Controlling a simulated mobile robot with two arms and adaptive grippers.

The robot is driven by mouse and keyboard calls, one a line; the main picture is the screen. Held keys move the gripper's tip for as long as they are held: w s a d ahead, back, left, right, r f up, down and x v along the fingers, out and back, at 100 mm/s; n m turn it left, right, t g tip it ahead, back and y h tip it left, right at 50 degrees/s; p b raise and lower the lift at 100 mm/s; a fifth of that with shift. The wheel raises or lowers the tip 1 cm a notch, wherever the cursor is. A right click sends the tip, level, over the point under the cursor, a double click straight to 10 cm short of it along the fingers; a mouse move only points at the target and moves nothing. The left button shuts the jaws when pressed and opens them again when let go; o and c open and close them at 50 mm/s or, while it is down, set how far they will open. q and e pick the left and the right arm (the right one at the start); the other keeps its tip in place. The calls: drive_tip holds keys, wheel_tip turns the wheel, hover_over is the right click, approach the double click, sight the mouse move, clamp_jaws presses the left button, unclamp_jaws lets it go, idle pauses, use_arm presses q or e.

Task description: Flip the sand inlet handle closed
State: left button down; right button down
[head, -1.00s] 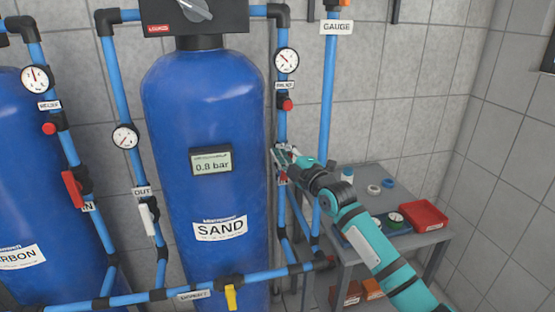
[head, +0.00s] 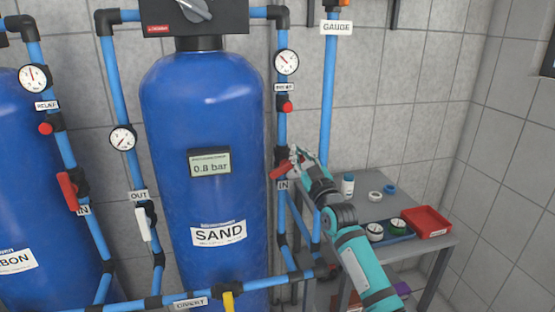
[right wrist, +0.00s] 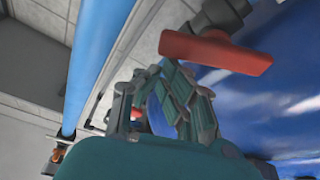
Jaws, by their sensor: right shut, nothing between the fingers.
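The sand inlet's red handle (head: 281,169) sits on the blue pipe right of the SAND tank, just above the IN label (head: 283,186). It lies at a slant across the pipe, near horizontal. In the right wrist view the handle (right wrist: 216,52) crosses the upper right, attached to a dark valve body (right wrist: 222,18). My right gripper (head: 297,154) is shut and empty, just right of the handle in the head view. In the right wrist view the gripper (right wrist: 158,82) is below and left of the handle; I cannot tell whether they touch. My left gripper is not in view.
The blue SAND tank (head: 203,120) stands left of the inlet pipe. A grey table (head: 400,250) with a red tray (head: 426,222) and small containers stands behind my right arm. The gauge pipe (head: 329,90) runs vertically close to the gripper.

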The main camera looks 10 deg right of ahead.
drive_tip(key=shift+d+f+m+h, duration=0.25)
drive_tip(key=shift+m+h, duration=0.25)
drive_tip(key=shift+m, duration=0.55)
drive_tip(key=shift+d+f+m+h, duration=0.3)
drive_tip(key=shift+m+h, duration=0.2)
drive_tip(key=shift+m, duration=0.5)
drive_tip(key=shift+d+f+m+h, duration=0.25)
drive_tip(key=shift+m+h, duration=0.25)
drive_tip(key=shift+m, duration=0.55)
drive_tip(key=shift+p, duration=0.3)
drive_tip(key=shift+f, duration=0.1)
